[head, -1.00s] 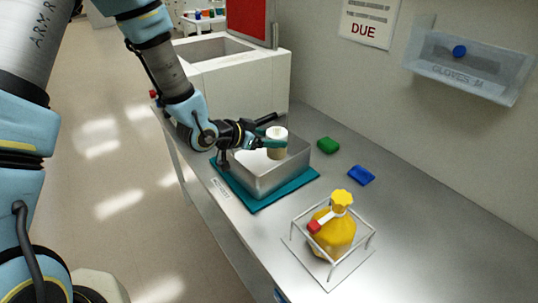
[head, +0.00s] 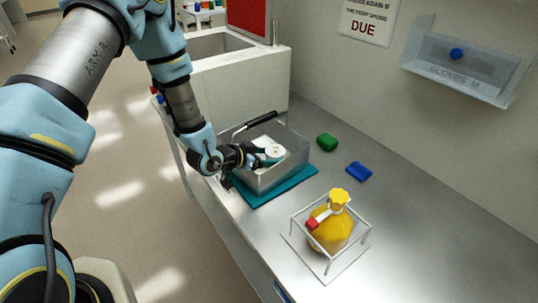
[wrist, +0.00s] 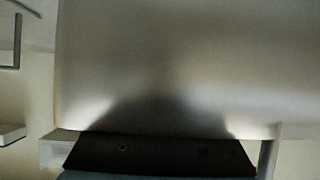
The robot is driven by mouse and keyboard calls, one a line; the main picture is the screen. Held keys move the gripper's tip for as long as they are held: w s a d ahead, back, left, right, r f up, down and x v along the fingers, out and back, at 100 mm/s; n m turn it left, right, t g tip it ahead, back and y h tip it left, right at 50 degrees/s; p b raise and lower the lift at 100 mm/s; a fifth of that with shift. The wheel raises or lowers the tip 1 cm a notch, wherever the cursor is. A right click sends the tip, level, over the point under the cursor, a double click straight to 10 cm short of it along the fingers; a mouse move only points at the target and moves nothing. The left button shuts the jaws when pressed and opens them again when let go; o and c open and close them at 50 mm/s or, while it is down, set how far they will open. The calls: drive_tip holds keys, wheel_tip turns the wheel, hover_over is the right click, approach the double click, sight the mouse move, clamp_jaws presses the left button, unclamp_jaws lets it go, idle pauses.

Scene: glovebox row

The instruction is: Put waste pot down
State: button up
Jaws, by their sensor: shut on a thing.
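The white waste pot (head: 274,149) is down inside the open metal box (head: 288,172), with mostly its pale top showing. My gripper (head: 267,160) reaches over the box's left wall and is shut on the pot. The box walls hide the pot's lower part, so I cannot tell whether it touches the box floor. The box stands on a teal mat (head: 256,201) on the steel bench. In the wrist view a blurred grey metallic surface fills most of the picture; the pot cannot be made out there.
A green block (head: 327,143) and a blue block (head: 359,171) lie right of the box. A white cabinet (head: 235,72) stands behind. A glove holder (head: 462,70) hangs on the wall.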

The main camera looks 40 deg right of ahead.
drive_tip(key=shift+f, duration=0.1)
drive_tip(key=shift+f+b, duration=0.35)
drive_tip(key=shift+b, duration=0.15)
drive_tip(key=o, duration=1.1)
drive_tip(key=shift+a, duration=0.1)
drive_tip(key=shift+o, duration=0.6)
drive_tip(key=shift+a+f, duration=0.1)
drive_tip(key=shift+f, duration=0.05)
drive_tip(key=shift+s, duration=0.1)
drive_tip(key=shift+r+p, duration=0.4)
drive_tip(key=shift+p, duration=0.15)
drive_tip(key=b+v, duration=0.3)
drive_tip(key=v, duration=0.9)
